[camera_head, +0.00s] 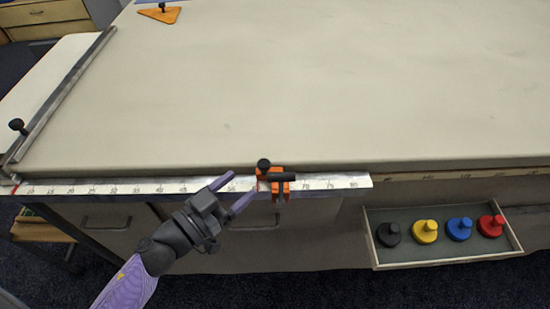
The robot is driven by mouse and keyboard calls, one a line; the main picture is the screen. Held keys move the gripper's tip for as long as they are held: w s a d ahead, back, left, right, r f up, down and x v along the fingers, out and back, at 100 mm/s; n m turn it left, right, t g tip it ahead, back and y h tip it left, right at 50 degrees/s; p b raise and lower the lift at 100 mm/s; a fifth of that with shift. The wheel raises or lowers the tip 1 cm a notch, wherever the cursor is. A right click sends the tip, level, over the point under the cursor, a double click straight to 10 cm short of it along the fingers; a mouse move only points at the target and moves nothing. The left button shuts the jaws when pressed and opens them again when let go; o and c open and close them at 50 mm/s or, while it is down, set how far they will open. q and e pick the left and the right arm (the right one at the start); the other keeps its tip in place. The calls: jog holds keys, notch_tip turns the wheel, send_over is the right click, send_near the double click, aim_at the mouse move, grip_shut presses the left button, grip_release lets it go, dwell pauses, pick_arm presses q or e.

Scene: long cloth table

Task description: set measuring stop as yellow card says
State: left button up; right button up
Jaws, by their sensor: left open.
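The measuring stop (277,187) is an orange clamp with a black knob and a black handle. It sits on the silver ruler (130,187) along the table's front edge, a little left of the 70 mark. My left gripper (240,190) is open, with its two purple fingers just left of the stop and empty. One finger lies over the ruler in the picture; I cannot tell whether it touches. No yellow card shows in this view. My right gripper is not in view.
An open drawer (445,262) at the lower right holds black, yellow, blue and red knobbed weights. A metal fence (65,95) with a black knob lies at the table's left end. An orange triangle (160,14) lies at the back. The cloth tabletop (330,90) is mostly clear.

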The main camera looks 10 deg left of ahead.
aim_at(259, 169)
pick_arm(q)
jog(key=x, duration=0.7)
jog(key=shift+w+d+f, duration=0.1)
jog(key=shift+w+d, duration=0.05)
jog(key=shift+w, duration=0.25)
jog(key=shift+c, duration=0.2)
grip_shut()
dwell(0.7)
